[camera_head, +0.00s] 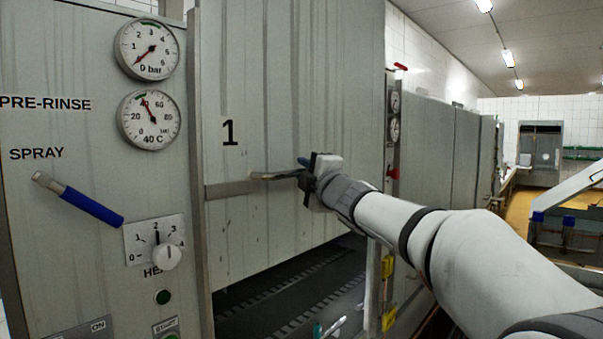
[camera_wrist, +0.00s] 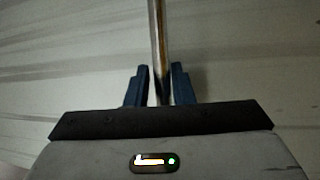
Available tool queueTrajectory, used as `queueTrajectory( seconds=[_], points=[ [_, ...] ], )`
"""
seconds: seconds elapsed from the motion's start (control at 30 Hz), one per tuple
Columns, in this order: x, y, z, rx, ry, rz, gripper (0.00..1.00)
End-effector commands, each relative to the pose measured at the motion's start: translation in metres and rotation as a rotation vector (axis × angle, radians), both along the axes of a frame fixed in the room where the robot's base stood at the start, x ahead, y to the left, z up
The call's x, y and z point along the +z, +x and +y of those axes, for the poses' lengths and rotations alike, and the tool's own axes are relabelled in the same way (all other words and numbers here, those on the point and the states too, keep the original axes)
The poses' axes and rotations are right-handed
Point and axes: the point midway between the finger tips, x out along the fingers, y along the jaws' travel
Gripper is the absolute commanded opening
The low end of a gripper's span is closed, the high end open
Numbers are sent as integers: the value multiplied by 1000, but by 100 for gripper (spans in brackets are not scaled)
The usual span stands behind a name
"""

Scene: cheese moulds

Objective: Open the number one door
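The number one door (camera_head: 290,110) is a tall grey panel with a black "1" in the camera_head view. It stands partly raised, with a dark opening (camera_head: 290,290) below its slanting lower edge. A horizontal metal handle bar (camera_head: 232,188) crosses the door below the number. My gripper (camera_head: 308,180) is at the right part of this bar. The exact contact is partly hidden by the gripper body.
A control panel left of the door has two gauges (camera_head: 148,120), a blue-handled lever (camera_head: 80,200) and a white knob (camera_head: 166,257). Further grey cabinets (camera_head: 430,150) stand to the right behind my arm. A floor aisle (camera_head: 540,178) shows at the far right.

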Motion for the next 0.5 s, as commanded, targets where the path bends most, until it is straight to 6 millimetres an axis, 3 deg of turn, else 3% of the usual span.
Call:
queueTrajectory(
  seconds=[0.17,0.5],
  points=[
    [-1,0,0,0,-1,2,36],
    [-3,-6,-4,-1,0,1,36]
  ],
)
